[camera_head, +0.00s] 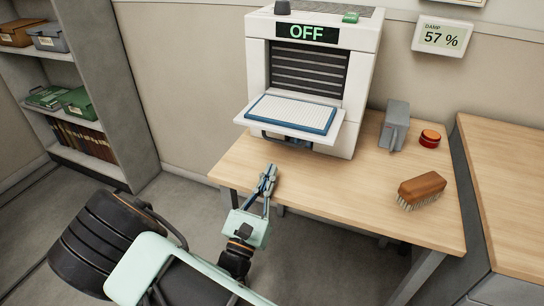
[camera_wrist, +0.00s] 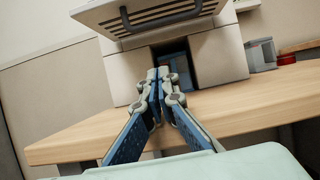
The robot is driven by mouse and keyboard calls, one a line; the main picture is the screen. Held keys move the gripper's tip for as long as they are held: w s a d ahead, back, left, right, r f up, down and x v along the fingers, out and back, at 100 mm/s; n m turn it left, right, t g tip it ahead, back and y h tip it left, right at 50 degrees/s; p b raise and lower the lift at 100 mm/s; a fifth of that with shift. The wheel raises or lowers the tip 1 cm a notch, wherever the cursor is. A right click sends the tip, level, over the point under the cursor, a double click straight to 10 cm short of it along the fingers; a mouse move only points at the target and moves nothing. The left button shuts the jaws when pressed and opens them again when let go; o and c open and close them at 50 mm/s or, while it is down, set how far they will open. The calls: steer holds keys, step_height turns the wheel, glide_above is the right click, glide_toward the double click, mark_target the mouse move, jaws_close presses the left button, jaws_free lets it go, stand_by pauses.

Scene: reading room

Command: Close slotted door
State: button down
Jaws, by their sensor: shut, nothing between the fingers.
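The white machine (camera_head: 358,75) stands on the wooden table and shows "OFF" on its display. Its door (camera_head: 255,121) is folded down and open, sticking out level from the front, with a white perforated pad with a blue edge (camera_head: 290,113) on its upper side. The dark slatted inside (camera_head: 306,68) is exposed. In the wrist view the door's slotted underside (camera_wrist: 155,14) shows above my gripper. My gripper (camera_head: 270,168) is shut and empty, in front of the table edge, below and apart from the door. It also shows in the wrist view (camera_wrist: 158,74).
A grey box-shaped object (camera_head: 395,124), a red round tin (camera_head: 429,138) and a wooden brush (camera_head: 421,188) are on the table (camera_head: 330,192), right of the machine. The table's front left is clear. A shelf unit (camera_head: 118,95) stands at the left.

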steer(key=x, duration=0.3)
steer(key=shift+r, duration=0.25)
steer(key=shift+s+a+r+b, duration=0.1)
steer(key=shift+s+r+b, duration=0.05)
steer(key=shift+r, duration=0.35)
steer(key=shift+s+a+r+b, duration=0.1)
steer(key=shift+s+r+b, duration=0.1)
steer(key=shift+r, duration=0.3)
steer(key=shift+s+r, duration=0.1)
steer(key=shift+r, duration=0.55)
steer(key=shift+r, duration=0.1)
